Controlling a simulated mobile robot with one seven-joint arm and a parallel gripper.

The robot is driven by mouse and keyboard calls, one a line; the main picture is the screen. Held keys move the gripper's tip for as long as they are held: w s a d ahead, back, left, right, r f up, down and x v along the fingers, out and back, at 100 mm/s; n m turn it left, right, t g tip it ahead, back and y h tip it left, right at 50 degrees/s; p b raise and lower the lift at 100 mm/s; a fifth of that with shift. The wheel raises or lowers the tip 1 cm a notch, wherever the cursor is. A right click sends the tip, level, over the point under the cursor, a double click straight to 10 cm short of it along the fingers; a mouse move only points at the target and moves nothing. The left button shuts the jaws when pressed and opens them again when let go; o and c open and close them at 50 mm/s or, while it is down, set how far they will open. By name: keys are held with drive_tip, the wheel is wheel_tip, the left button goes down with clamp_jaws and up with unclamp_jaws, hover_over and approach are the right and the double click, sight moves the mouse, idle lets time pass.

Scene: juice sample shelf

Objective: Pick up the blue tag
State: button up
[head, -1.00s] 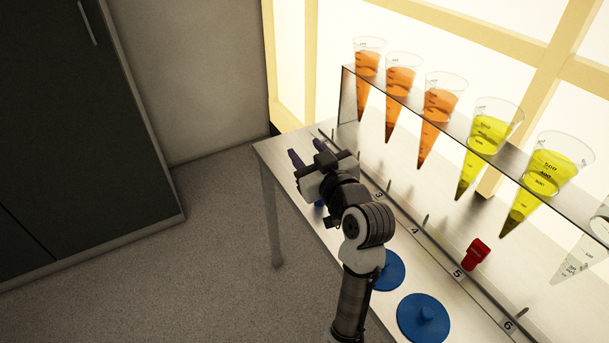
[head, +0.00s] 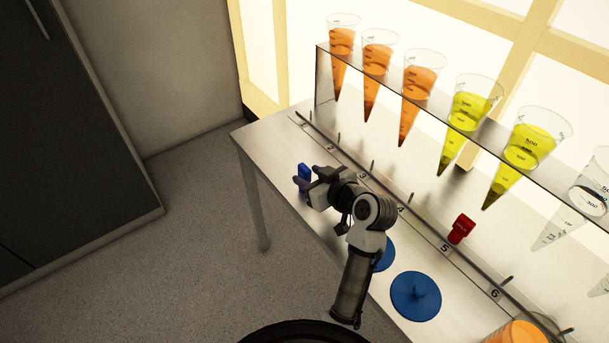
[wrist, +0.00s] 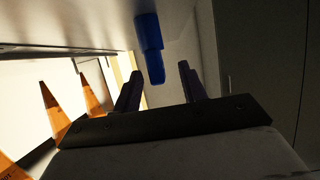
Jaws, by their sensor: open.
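The blue tag (head: 304,172) lies on the metal table near its left edge in the head view, just beyond my gripper's fingers. My gripper (head: 300,182) is open and low over the table, pointing toward the tag. In the wrist view the tag (wrist: 150,45) is ahead of the open fingers (wrist: 158,80), lined up with the gap between them. Its near end comes close to the fingertips. Nothing is between the fingers that I can make out. In the head view the fingers partly cover the tag.
A rack (head: 393,94) holds several cones of orange and yellow juice along the table's back. A red tag (head: 461,229) sits near slot 5. An orange round thing (head: 517,334) is at bottom right.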

sight(301, 171)
drive_tip(key=p+x, duration=0.1)
drive_tip(key=x, duration=0.4)
drive_tip(key=shift+w+d+f, duration=0.1)
drive_tip(key=shift+w+f, duration=0.05)
drive_tip(key=shift+w, duration=0.1)
clamp_jaws()
